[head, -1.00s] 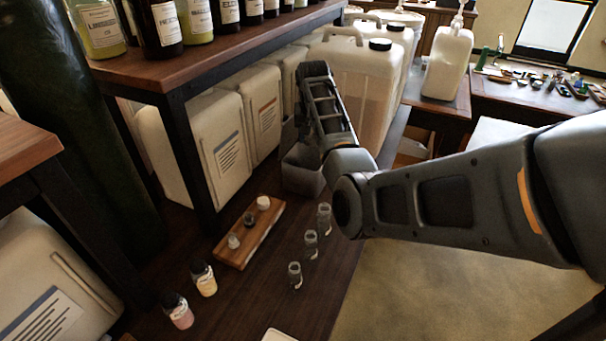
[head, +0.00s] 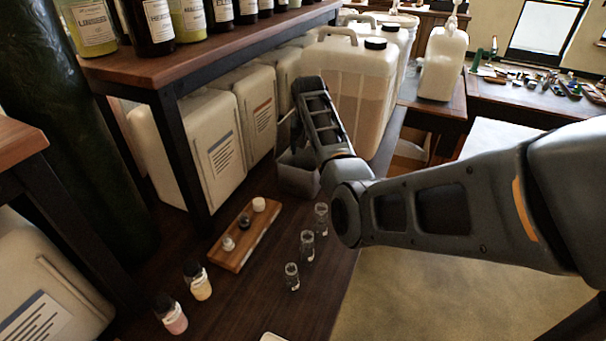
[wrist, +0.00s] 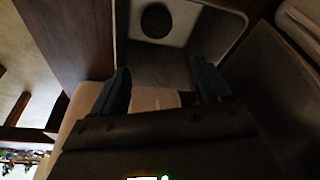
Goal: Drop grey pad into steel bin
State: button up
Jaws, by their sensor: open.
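The steel bin (head: 297,182) is a grey, open-topped box on the dark bench, partly behind my arm in the head view. In the wrist view its wall (wrist: 120,35) and inside show just beyond my fingers. A dark round disc, which looks like the grey pad (wrist: 156,20), lies on the pale floor inside the bin. My gripper (wrist: 163,82) is open, its two fingers apart with nothing between them, close to the bin's near side. In the head view my fingers are hidden behind my own arm.
A wooden block with small bottles (head: 243,236) and several glass vials (head: 307,246) stand in front of the bin. Large white jugs (head: 350,85) and pale canisters (head: 205,150) stand close behind and left. A shelf (head: 215,55) overhangs the left side.

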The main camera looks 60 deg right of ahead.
jog(key=w+v, duration=0.1)
jog(key=v, duration=0.6)
jog(key=shift+s+r+b, duration=0.3)
jog(key=shift+s+r, duration=0.1)
jog(key=shift+s, duration=0.05)
dwell(0.3)
